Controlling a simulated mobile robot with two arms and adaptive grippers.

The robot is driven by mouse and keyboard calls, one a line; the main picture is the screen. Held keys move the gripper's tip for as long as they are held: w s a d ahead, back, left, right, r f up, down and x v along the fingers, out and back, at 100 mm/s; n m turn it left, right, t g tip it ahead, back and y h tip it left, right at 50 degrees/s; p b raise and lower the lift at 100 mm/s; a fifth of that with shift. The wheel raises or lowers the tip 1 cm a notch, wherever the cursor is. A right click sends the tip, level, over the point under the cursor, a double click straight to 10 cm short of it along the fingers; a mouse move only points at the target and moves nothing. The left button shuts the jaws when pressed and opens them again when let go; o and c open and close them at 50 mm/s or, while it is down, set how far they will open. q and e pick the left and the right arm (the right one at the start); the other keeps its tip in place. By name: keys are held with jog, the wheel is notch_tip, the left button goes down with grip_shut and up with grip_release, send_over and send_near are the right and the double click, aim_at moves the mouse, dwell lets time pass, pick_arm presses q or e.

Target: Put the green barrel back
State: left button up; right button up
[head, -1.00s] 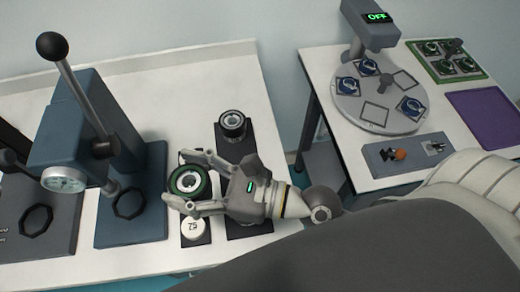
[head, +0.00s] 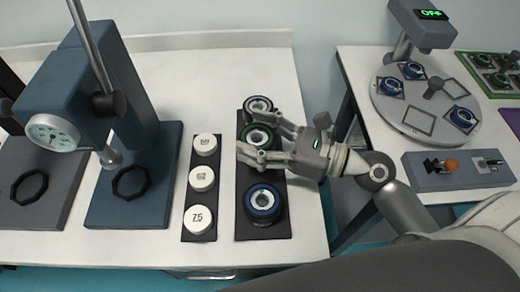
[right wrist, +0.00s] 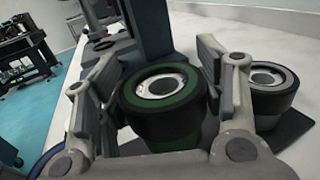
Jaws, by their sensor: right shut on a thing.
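The green barrel (head: 257,137), a black cylinder with a green ring and a metal-rimmed bore, is held upright between the fingers of my right gripper (head: 256,138). The right wrist view shows the barrel (right wrist: 161,98) between the two fingers (right wrist: 155,100). It is over the middle of the long black barrel tray (head: 275,228), between the grey-ringed barrel (head: 258,104) behind and the blue-ringed barrel (head: 263,203) in front. I cannot tell whether its base touches the tray. My left gripper is out of view.
A narrow black strip with white weights (head: 202,179) lies left of the tray. A blue press (head: 133,185) with a dial and lever stands farther left.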

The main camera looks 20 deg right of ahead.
jog(key=f, duration=0.1)
jog(key=f+b, duration=0.1)
jog(key=f, duration=0.1)
jog(key=shift+w+d+f, duration=0.25)
jog(key=shift+d, duration=0.15)
jog(key=shift+f, duration=0.2)
jog(key=shift+f+b, duration=0.1)
jog(key=shift+b, duration=0.2)
jog(key=o, duration=1.1)
jog(key=shift+f, duration=0.1)
jog(key=shift+r, duration=0.2)
